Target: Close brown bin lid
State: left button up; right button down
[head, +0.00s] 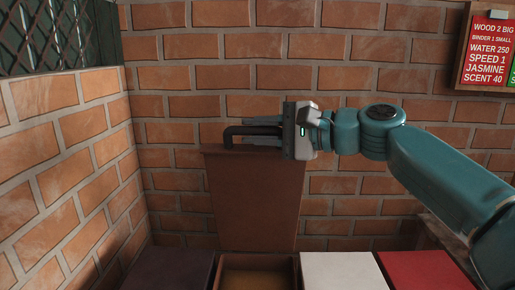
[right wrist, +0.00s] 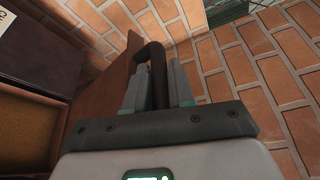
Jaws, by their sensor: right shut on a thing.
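The brown bin lid (head: 254,200) stands raised, close to upright, behind its bin in the head view. The brown bin (head: 257,275) is open below it at the bottom of the picture. A dark handle (head: 229,137) sits at the lid's top edge. My right gripper (head: 262,132) reaches in from the right and is shut on this handle. In the right wrist view the handle (right wrist: 156,60) passes between the two fingers, and the lid (right wrist: 103,100) slants to their left. My left gripper is not in view.
A dark lid (head: 168,270) lies left of the brown bin. A white lid (head: 341,271) and a red lid (head: 428,271) lie to the right. Brick walls (head: 210,75) stand behind and at left. A red sign (head: 488,50) hangs at upper right.

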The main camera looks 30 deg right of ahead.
jog(key=shift+n+t, duration=0.3)
jog(key=shift+n, duration=0.2)
jog(key=s+b, duration=0.1)
jog(key=s+a+f+b, duration=0.1)
jog(key=s+f+b, duration=0.1)
jog(key=shift+a, duration=0.4)
pick_arm(q)
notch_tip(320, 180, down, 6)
jog(key=b, duration=0.1)
jog(key=shift+b, duration=0.3)
pick_arm(e)
jog(key=shift+s+a, duration=0.45)
jog(key=shift+s, duration=0.35)
jog(key=c, duration=1.3)
grip_release()
jog(key=shift+c, duration=0.2)
jog(key=shift+d, duration=0.2)
jog(key=shift+a, duration=0.1)
jog(key=shift+a, duration=0.1)
